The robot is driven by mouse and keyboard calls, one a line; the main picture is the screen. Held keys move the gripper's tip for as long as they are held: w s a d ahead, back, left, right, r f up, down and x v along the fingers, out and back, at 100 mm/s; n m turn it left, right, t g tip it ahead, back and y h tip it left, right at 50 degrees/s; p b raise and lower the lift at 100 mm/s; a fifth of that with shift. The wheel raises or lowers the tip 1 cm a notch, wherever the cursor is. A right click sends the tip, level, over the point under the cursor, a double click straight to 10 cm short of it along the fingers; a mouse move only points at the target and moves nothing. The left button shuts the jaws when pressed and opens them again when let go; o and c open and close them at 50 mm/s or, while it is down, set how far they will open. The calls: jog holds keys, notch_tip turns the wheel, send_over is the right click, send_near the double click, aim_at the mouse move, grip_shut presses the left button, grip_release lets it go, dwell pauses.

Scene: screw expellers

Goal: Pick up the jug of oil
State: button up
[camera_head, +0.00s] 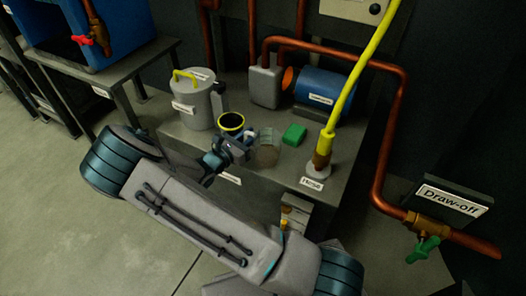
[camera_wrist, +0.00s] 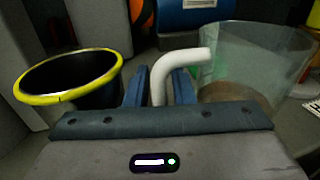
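The jug (camera_head: 267,154) is clear, with brownish oil low inside, and stands upright near the front of the grey bench. In the wrist view the jug (camera_wrist: 252,70) fills the right side, and its white bent handle (camera_wrist: 160,82) reaches left from near its rim. My gripper (camera_wrist: 160,88) has its two blue fingers on either side of the handle's upright part. Whether the fingers press on it cannot be told. In the head view my gripper (camera_head: 244,147) is just left of the jug, and my wrist partly hides the bench there.
A dark yellow-rimmed container (camera_head: 231,122) stands close behind my gripper; it shows at left in the wrist view (camera_wrist: 70,85). A grey lidded pot (camera_head: 192,105) is farther left. A green block (camera_head: 294,135) and yellow hose (camera_head: 345,95) are right of the jug.

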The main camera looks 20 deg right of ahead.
grip_shut()
jog(key=shift+r, duration=0.25)
